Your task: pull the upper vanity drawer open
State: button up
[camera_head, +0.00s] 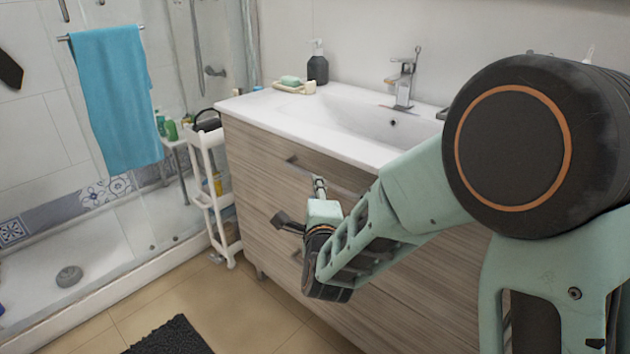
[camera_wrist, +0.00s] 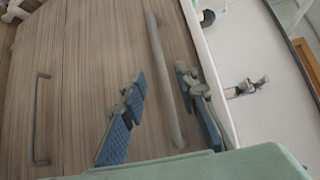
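The wood-grain vanity's upper drawer (camera_head: 265,150) is below the white sink top and looks shut. Its bar handle (camera_head: 300,163) is partly hidden by my gripper and arm. My gripper (camera_head: 298,202) is in front of the drawer fronts with its fingers spread. In the wrist view, the upper handle (camera_wrist: 166,75) runs lengthwise between the two blue-padded fingers of my gripper (camera_wrist: 160,78). There is a gap on each side of the handle. I cannot tell whether the fingertips reach past the bar.
The lower drawer's handle (camera_wrist: 38,118) is at the left in the wrist view. The sink top (camera_head: 290,115) overhangs above, with a faucet (camera_head: 403,82) and a soap dispenser (camera_head: 318,65). A white cart (camera_head: 215,190) stands left of the vanity. A dark mat (camera_head: 172,338) lies on the floor.

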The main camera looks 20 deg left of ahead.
jog(key=b+x, duration=0.1)
jog(key=x, duration=0.7)
jog(key=shift+w+a, duration=0.2)
jog(key=shift+w, duration=0.15)
grip_shut()
